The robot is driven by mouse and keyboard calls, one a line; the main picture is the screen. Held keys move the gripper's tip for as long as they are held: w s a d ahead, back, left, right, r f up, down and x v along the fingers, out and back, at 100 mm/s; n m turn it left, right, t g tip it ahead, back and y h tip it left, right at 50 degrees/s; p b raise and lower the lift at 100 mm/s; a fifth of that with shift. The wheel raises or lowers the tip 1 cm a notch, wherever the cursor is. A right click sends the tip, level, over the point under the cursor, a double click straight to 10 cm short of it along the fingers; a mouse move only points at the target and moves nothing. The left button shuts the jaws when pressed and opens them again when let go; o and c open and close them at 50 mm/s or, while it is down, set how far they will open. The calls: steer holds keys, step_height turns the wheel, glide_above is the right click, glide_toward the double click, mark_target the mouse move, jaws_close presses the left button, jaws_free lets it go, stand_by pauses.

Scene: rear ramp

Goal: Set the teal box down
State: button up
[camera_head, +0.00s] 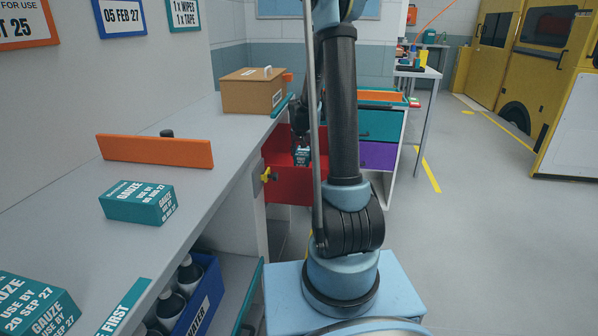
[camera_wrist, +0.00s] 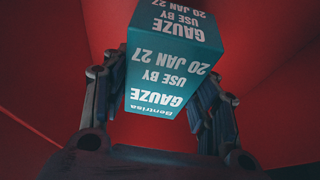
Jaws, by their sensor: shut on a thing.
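My gripper (camera_head: 303,138) is shut on a teal gauze box (camera_wrist: 168,60), with one finger on each side of it. White print on the box reads "GAUZE USE BY 20 JAN 27", upside down in the wrist view. I cannot tell whether the box touches the drawer floor.
Another teal gauze box (camera_head: 138,203) lies on the grey counter (camera_head: 75,215), near an orange divider (camera_head: 155,151). A third gauze box (camera_head: 35,303) is at the lower left. A cardboard box (camera_head: 253,92) stands at the far end. A yellow knob (camera_head: 268,175) juts out beside the drawer.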

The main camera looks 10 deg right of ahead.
steer(key=shift+f, duration=3.4)
steer(key=o, duration=1.2)
steer(key=shift+c, duration=0.2)
steer(key=shift+r, duration=0.1)
steer(key=shift+v, duration=5.9)
steer(key=shift+s, duration=0.1)
